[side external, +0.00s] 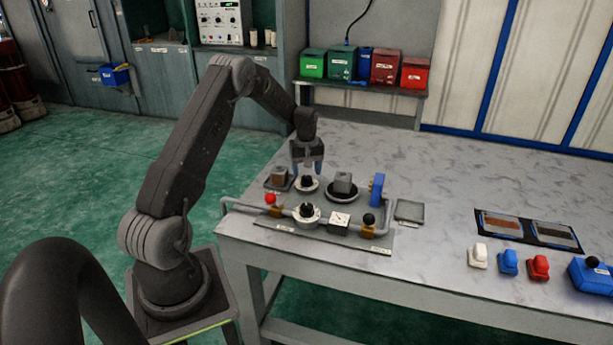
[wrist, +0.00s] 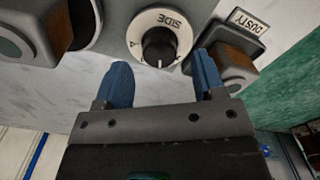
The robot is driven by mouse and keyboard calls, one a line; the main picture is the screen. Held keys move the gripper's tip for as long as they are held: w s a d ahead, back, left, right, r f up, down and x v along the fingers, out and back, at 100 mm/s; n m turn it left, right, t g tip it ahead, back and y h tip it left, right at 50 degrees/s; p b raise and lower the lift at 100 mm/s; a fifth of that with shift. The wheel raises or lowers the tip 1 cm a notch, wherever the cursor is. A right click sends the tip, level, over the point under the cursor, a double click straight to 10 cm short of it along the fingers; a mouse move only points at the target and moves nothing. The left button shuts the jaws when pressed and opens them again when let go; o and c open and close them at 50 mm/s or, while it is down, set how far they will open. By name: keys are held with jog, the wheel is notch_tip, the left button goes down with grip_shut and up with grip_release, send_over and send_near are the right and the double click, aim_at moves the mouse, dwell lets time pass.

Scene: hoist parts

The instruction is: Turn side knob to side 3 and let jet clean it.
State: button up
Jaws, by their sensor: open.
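The side knob (wrist: 158,45) is black on a white dial marked SIDE, upside down in the wrist view. It also shows in the side view (side external: 307,184). My gripper (side external: 308,172) points down over this knob. In the wrist view its blue fingers (wrist: 163,72) are apart with nothing between them, and the knob lies just beyond the tips. A grey block (side external: 343,183) sits on a dark round plate to the knob's right. A blue upright part (side external: 377,188), possibly the jet, faces that block. The knob's exact setting is too small to read.
A brown-faced block (wrist: 235,75) by a DUSTY label stands close beside the knob. A second knob (side external: 307,212), a gauge (side external: 340,221), red-ball (side external: 270,198) and black-ball (side external: 368,218) levers line the front pipe. An empty tray (side external: 409,210) lies right.

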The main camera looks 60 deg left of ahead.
jog(key=shift+f, duration=1.25)
jog(key=shift+c, duration=0.3)
jog(key=c, duration=0.9)
jog(key=shift+o, duration=0.2)
jog(key=shift+m, duration=0.4)
jog(key=m, duration=0.3)
jog(key=shift+m, duration=2.5)
